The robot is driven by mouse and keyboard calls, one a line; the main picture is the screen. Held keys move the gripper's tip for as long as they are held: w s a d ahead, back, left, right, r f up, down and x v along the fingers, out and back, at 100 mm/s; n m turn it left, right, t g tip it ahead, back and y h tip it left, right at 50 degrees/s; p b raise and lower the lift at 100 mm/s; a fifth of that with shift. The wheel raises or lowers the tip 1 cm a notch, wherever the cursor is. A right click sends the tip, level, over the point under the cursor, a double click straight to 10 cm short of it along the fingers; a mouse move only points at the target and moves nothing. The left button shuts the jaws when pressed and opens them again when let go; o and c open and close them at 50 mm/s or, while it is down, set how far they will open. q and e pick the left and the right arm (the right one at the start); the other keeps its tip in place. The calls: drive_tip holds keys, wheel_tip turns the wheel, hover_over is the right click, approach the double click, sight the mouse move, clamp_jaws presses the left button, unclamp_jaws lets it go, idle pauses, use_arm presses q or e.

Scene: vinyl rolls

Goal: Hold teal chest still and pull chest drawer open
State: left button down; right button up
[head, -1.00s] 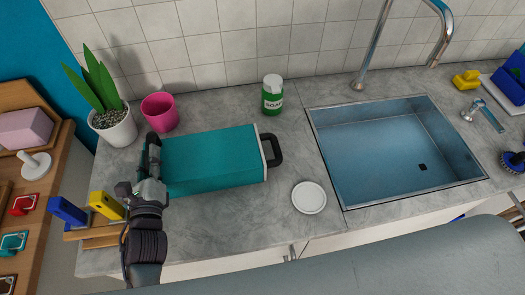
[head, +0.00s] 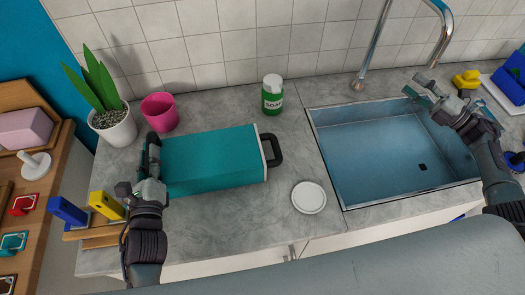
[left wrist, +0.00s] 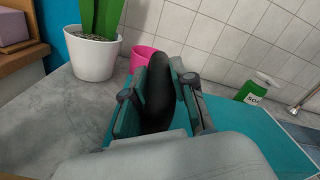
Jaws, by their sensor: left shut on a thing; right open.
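The teal chest (head: 212,160) lies on the grey counter left of the sink; its top also shows in the left wrist view (left wrist: 245,140). Its white-edged drawer front (head: 265,156) faces right and bears a black handle (head: 275,150). No gap shows between the drawer front and the chest body. My left gripper (head: 151,165) is at the chest's left end, shut on a black handle-like part (left wrist: 157,92) there. My right gripper (head: 426,88) is open and empty above the sink's far right part, well away from the drawer handle.
A white round dish (head: 309,197) lies right of the chest, near the front edge. A green soap bottle (head: 272,95) stands behind the drawer handle. A pink cup (head: 160,112) and a potted plant (head: 113,125) stand behind the chest's left end. The sink (head: 390,150) is empty.

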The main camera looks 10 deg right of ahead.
drive_tip(key=a+f+n+g+y, duration=0.2)
drive_tip(key=a+f+g, duration=0.15)
drive_tip(key=a, duration=0.45)
drive_tip(key=a+f+n+g+y, duration=0.2)
drive_tip(key=a+f+n+g, duration=0.15)
drive_tip(key=a, duration=0.45)
drive_tip(key=n+g, duration=0.4)
drive_tip(key=g, duration=0.5)
approach(278, 148)
drive_tip(key=shift+w+a+f, duration=0.3)
drive_tip(key=shift+a+f, duration=0.3)
drive_tip(key=shift+a, duration=0.05)
drive_tip(key=shift+s+a+f, duration=0.1)
drive_tip(key=shift+a+f, duration=0.1)
drive_tip(key=shift+a, duration=1.2)
drive_tip(key=shift+w+a+f, duration=0.1)
drive_tip(key=shift+a+f, duration=0.15)
drive_tip(key=shift+a, duration=1.2)
drive_tip(key=shift+s+a+f, duration=0.1)
drive_tip(key=shift+a+f, duration=0.1)
drive_tip(key=shift+a, duration=1.2)
clamp_jaws()
